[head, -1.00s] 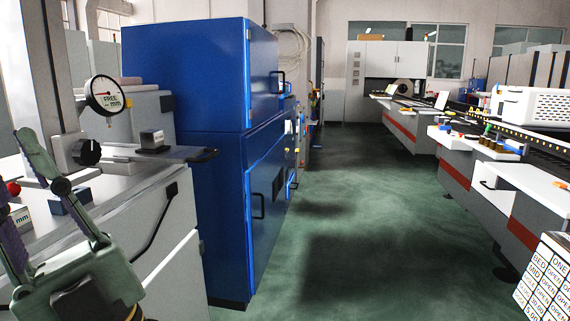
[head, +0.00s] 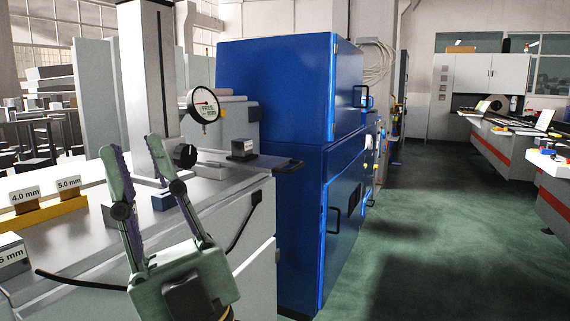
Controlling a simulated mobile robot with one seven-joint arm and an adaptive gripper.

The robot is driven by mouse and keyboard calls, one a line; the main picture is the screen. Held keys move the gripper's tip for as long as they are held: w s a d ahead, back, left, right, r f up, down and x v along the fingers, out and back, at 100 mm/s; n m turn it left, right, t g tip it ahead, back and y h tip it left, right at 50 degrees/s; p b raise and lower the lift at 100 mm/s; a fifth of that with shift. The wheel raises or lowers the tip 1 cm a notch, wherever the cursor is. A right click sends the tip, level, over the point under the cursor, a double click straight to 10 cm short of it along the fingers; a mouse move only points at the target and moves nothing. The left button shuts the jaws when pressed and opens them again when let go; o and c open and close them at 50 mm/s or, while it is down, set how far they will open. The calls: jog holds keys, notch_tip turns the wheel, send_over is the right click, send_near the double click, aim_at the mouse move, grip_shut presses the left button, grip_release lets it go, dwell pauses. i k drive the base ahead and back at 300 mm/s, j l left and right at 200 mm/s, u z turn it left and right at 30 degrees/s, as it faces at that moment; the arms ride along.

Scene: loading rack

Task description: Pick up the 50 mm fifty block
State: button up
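My gripper (head: 131,147) is raised in front of the left bench, fingers apart, with nothing visible between them. A small blue-grey block (head: 163,201) lies on the bench top behind the right finger and is partly covered. A grey block (head: 243,147) with a pale label sits on a dark plate further back at the bench's right end. Another block (head: 12,258), its cut-off label ending in "5 mm", is at the left edge. I cannot read a 50 mm label on any block, so I cannot tell which is the fifty block.
A yellow rack (head: 45,215) labelled 4.0 mm and 5.0 mm stands on the bench (head: 75,262) at left. A column with a dial gauge (head: 202,105) rises behind my gripper. A tall blue cabinet (head: 285,95) stands right of the bench. The green floor beyond is clear.

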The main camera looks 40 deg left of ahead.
aim_at(240, 147)
jog(key=i, duration=0.3)
jog(key=i+l+u, duration=0.15)
jog(key=i+u, duration=0.15)
jog(key=i+l+u, duration=0.3)
jog(key=i, duration=0.15)
jog(key=u, duration=1.05)
jog(key=i+j, duration=0.15)
jog(key=j, duration=0.15)
jog(key=i+j, duration=0.15)
jog(key=j, duration=0.15)
